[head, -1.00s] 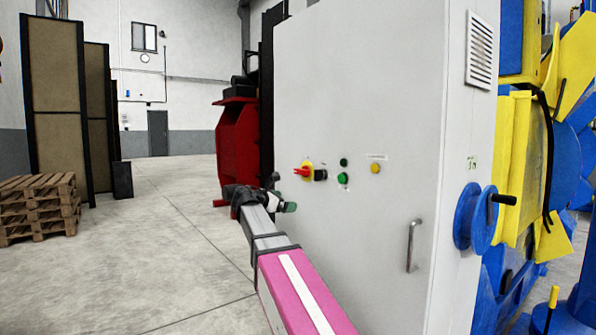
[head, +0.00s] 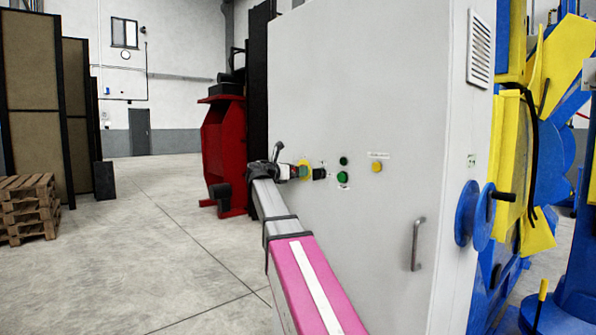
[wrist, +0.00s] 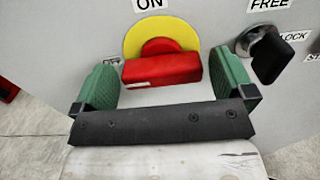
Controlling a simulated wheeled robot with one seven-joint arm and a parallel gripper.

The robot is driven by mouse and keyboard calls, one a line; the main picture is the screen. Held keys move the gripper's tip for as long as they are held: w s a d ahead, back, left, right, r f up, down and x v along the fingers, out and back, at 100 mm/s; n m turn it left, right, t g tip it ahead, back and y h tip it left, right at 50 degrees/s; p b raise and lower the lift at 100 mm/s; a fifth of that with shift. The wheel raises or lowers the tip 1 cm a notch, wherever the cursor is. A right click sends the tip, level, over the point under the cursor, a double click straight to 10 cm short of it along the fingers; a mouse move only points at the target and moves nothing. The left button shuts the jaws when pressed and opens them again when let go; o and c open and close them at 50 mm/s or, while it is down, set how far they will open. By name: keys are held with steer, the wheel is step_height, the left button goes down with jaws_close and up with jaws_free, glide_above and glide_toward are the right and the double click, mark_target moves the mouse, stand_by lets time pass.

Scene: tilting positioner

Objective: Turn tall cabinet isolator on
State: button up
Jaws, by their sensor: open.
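The tall grey cabinet (head: 380,120) stands in front of me. Its isolator has a red handle (wrist: 162,68) on a yellow round plate (wrist: 135,38), under an "ON" label (wrist: 150,4). The red handle lies level across the plate in the wrist view. My gripper (wrist: 165,88) is open, with one green finger pad on each side of the red handle and a gap at both sides. In the head view my gripper (head: 290,171) is at the isolator's yellow plate (head: 304,170) and hides most of the red handle.
A black knob (wrist: 271,56) on a metal base, near "FREE" and "LOCK" labels, sits just right of the isolator.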

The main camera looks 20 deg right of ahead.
steer(key=shift+x, duration=0.85)
steer(key=c, duration=0.7)
steer(key=shift+c, duration=0.2)
